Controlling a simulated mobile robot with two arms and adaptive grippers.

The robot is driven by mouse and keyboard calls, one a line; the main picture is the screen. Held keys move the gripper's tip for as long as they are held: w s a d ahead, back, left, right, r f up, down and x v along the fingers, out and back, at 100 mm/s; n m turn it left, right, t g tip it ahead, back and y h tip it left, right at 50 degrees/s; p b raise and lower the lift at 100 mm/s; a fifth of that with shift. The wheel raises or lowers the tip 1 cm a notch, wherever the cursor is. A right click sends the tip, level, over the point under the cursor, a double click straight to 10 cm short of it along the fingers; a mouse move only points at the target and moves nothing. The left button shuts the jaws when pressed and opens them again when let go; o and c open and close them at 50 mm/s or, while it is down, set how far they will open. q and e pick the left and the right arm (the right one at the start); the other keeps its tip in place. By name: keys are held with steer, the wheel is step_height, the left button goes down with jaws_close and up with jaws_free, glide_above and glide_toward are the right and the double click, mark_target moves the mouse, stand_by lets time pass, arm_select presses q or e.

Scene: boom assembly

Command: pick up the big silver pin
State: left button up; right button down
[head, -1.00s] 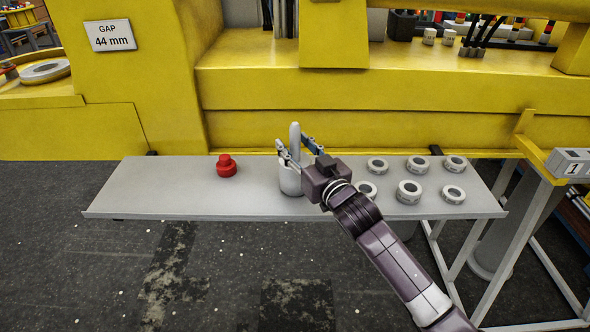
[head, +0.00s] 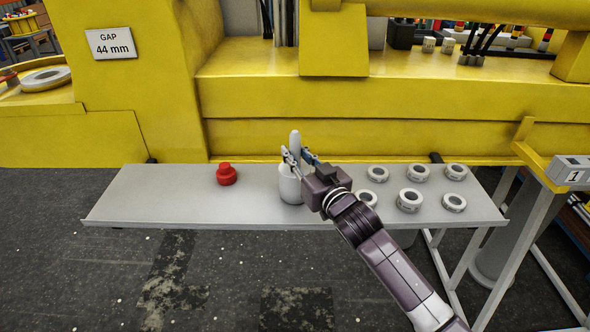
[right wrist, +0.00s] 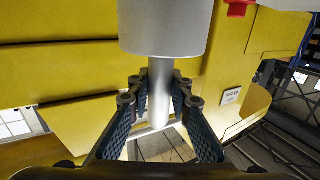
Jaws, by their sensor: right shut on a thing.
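The big silver pin (head: 290,188) stands upright on the grey shelf (head: 150,205), with its thick part down and its narrow shaft up. My right gripper (head: 298,157) reaches it from the right and is shut on the narrow shaft, just above the thick part. In the right wrist view the thick part (right wrist: 165,30) is at the top and the shaft (right wrist: 159,95) runs down between the fingers (right wrist: 159,92). The pin's base appears to rest on the shelf. My left gripper is in neither view.
A red knobbed part (head: 227,174) stands to the left of the pin. Several pale rings (head: 409,200) lie on the shelf to the right, near my right arm. A yellow machine wall (head: 350,135) rises behind the shelf. The shelf's left end is clear.

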steer(key=shift+r, duration=0.35)
step_height(320, 180, up, 20)
steer(key=b, duration=0.3)
steer(key=shift+f, duration=0.1)
